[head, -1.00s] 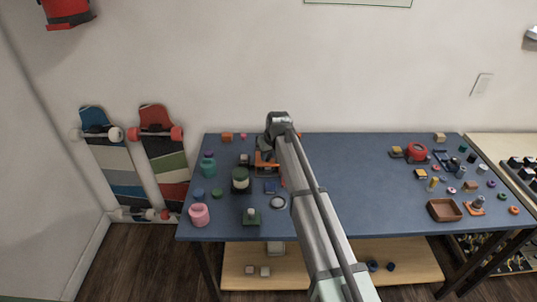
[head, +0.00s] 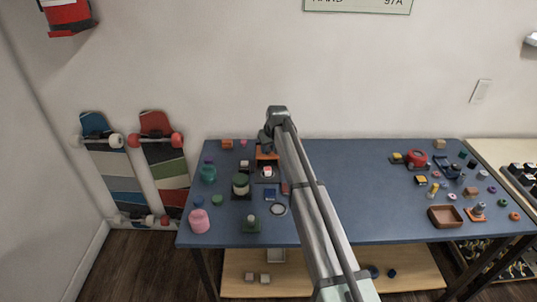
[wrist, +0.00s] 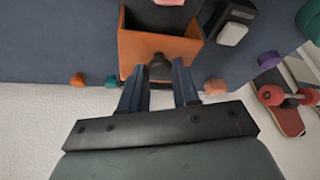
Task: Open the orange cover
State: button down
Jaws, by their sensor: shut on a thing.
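The orange cover (head: 267,150) stands raised at the back of its dark base (head: 258,177), near the table's far edge. A red-and-white button (head: 267,172) shows uncovered in front of it. In the wrist view the cover (wrist: 137,52) is an open-sided orange box with a dark round knob (wrist: 159,66) on its outer face. My gripper (wrist: 158,78) is shut on this knob, with a blue finger on each side. In the head view my own arm mostly hides the gripper.
A black base with a white block (wrist: 233,32) stands close beside the cover. Small orange blocks (wrist: 215,87) lie near the table's back edge. A green-topped jar (head: 240,185) stands front left of the cover.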

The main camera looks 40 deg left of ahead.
jog(key=c, duration=0.8)
grip_release()
jog(key=v, duration=1.4)
jog(key=shift+s+d+f, duration=0.1)
jog(key=shift+f, duration=0.05)
